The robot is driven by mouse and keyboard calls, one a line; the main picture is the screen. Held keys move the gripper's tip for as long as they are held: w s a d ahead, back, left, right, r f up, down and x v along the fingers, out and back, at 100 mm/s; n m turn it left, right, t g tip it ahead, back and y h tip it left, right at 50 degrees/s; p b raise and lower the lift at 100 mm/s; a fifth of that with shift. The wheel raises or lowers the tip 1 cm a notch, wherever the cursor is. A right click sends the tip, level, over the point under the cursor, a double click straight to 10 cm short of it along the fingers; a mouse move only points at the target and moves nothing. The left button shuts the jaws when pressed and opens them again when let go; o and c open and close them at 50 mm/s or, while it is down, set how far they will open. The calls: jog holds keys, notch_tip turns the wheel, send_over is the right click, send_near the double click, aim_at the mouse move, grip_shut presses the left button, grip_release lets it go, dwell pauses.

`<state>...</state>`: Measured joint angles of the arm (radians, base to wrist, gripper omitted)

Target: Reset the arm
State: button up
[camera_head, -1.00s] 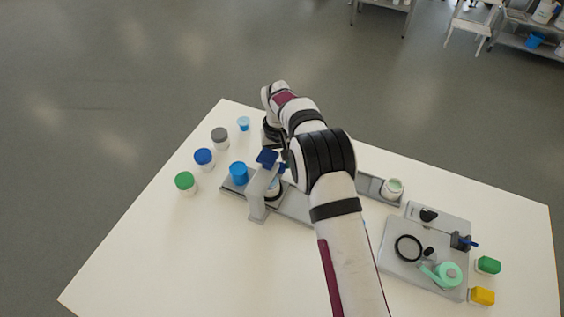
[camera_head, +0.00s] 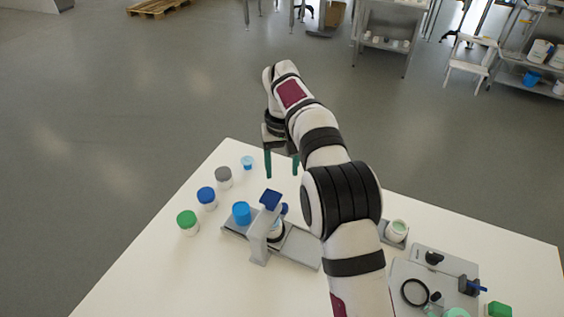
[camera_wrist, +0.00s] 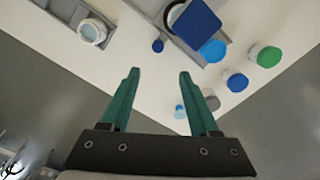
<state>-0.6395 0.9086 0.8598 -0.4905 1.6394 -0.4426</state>
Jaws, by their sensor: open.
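My gripper (camera_head: 282,164) is open and empty, with two green fingers spread apart. In the head view it hangs above the far part of the white table, behind the grey filling stand (camera_head: 259,236). In the wrist view the fingers (camera_wrist: 157,76) point toward the stand with its blue top block (camera_wrist: 197,27), with clear space between them. My arm crosses the head view from the lower right and hides part of the table.
Jars with green (camera_head: 187,217), dark blue (camera_head: 206,195) and grey (camera_head: 223,174) lids stand at the left, near a small light-blue cup (camera_head: 247,162). A blue cup (camera_head: 241,210) is on the stand. An open jar (camera_head: 397,230) and a grey tray (camera_head: 405,268) are at the right.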

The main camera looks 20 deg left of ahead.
jog(key=shift+r, duration=0.9)
jog(key=s+d+r+m+y, duration=0.1)
jog(key=s+d+r+m, duration=0.3)
jog(key=d, duration=0.6)
jog(key=s+d+r+m, duration=0.2)
jog(key=s+d+r, duration=0.35)
jog(key=d, duration=0.45)
jog(key=s+d+f+m, duration=0.3)
jog(key=s+d, duration=0.1)
jog(key=s, duration=0.6)
jog(key=s+d+f+m, duration=0.3)
jog(key=s+d, duration=0.1)
jog(key=s, duration=0.6)
jog(key=shift+s+d+f+y, duration=0.25)
jog(key=shift+s+d+y, duration=0.05)
jog(key=shift+s+y, duration=0.1)
jog(key=shift+w, duration=0.1)
